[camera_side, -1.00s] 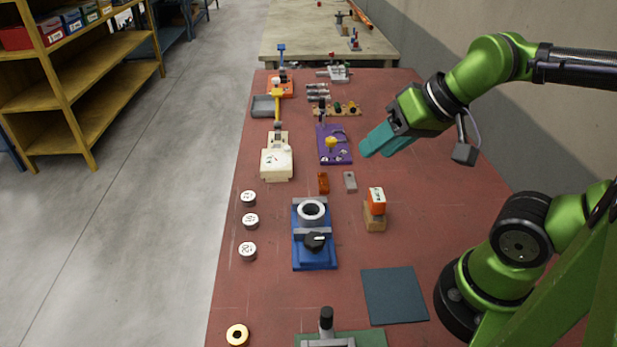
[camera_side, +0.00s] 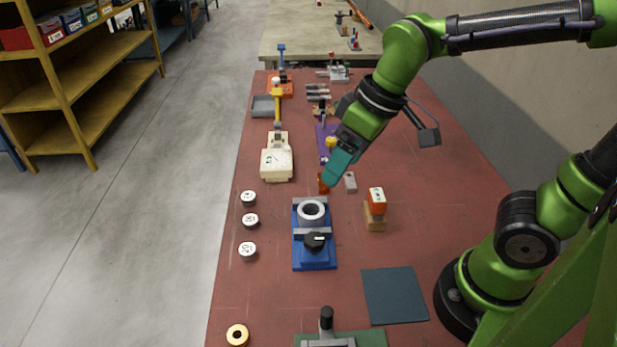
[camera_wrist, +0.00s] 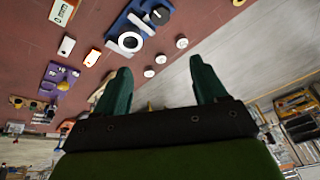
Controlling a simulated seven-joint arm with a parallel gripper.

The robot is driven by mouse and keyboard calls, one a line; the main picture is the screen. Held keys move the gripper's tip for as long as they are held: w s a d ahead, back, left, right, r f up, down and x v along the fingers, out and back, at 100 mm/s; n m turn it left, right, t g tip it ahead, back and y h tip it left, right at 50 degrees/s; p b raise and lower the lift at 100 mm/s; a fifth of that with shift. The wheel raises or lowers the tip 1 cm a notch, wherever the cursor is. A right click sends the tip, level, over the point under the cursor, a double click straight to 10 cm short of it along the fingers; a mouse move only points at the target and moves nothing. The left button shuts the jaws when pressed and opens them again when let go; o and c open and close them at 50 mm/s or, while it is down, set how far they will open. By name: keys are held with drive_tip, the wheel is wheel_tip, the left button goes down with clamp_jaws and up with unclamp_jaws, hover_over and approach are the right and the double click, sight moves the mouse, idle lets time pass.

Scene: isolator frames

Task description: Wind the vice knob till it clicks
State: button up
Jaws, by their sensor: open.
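The vice is a blue block (camera_side: 314,258) with a grey ring (camera_side: 311,210) at its far end and a black knob (camera_side: 315,241) with a white mark at its near end. It sits in the middle of the red table. In the wrist view the blue vice (camera_wrist: 122,22) shows at the upper middle, with its white ring and dark knob. My gripper (camera_side: 332,180), with teal fingers, is above the table beyond the vice, apart from it. In the wrist view the fingers (camera_wrist: 160,88) are spread with nothing between them.
An orange-topped block (camera_side: 376,200) stands right of the vice. Several white round weights (camera_side: 249,220) lie to its left. A dark mat (camera_side: 394,295) lies at the near right. A cream scale (camera_side: 277,164) and small orange and grey pieces (camera_side: 350,182) lie beyond the vice.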

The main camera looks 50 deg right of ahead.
sight(313, 239)
drive_tip(key=w+a+n+g+h, duration=0.2)
drive_tip(key=w+a+n+g, duration=0.15)
drive_tip(key=n, duration=1.05)
drive_tip(key=shift+n, duration=0.3)
drive_tip(key=f, duration=1.7)
drive_tip(key=shift+s+a, duration=0.2)
drive_tip(key=c, duration=1.1)
drive_tip(key=shift+o, duration=0.2)
